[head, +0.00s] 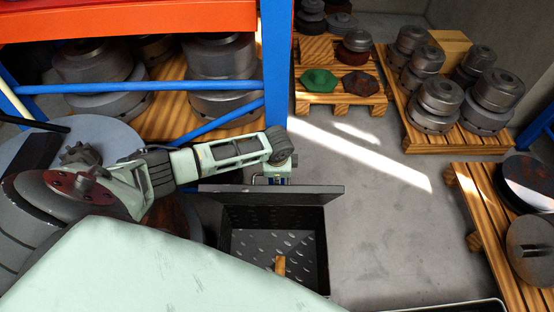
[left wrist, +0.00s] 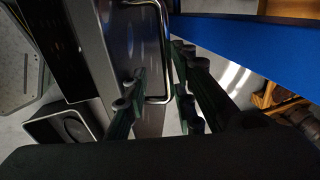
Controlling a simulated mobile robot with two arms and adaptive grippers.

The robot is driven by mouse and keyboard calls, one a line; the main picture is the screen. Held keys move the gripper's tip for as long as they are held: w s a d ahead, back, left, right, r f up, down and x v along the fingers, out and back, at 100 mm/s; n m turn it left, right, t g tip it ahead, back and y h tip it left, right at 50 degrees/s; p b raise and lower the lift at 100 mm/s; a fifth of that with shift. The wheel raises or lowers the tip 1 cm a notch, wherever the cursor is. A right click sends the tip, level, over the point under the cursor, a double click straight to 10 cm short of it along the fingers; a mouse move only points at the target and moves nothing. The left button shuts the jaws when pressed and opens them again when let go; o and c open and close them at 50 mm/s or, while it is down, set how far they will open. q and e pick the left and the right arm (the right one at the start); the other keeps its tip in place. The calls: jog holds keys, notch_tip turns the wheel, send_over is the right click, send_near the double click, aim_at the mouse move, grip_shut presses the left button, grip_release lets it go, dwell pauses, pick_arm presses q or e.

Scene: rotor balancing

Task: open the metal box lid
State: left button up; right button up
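The dark metal box (head: 322,262) stands on the floor at the centre bottom of the head view. Its lid (head: 325,192) is raised, and I look into the box over a patterned metal floor. My left gripper (head: 272,181) is at the lid's far side, partly hidden by it. In the left wrist view a bent silver handle (left wrist: 167,40) stands on the dark lid panel (left wrist: 128,50). The fingers of my left gripper (left wrist: 158,106) are apart, one on each side of the handle, with gaps visible. My right gripper is not in view.
A small orange-brown piece (head: 280,265) is inside the box. A blue and orange rack (head: 275,60) with metal rotors stands behind my left arm. Pallets with rotors stand at the back, and another pallet (head: 478,215) is at the right. The grey floor between is clear.

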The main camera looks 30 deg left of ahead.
pick_arm(q)
jog(key=v, duration=1.1)
jog(key=shift+r, duration=0.4)
jog(key=shift+d, duration=0.1)
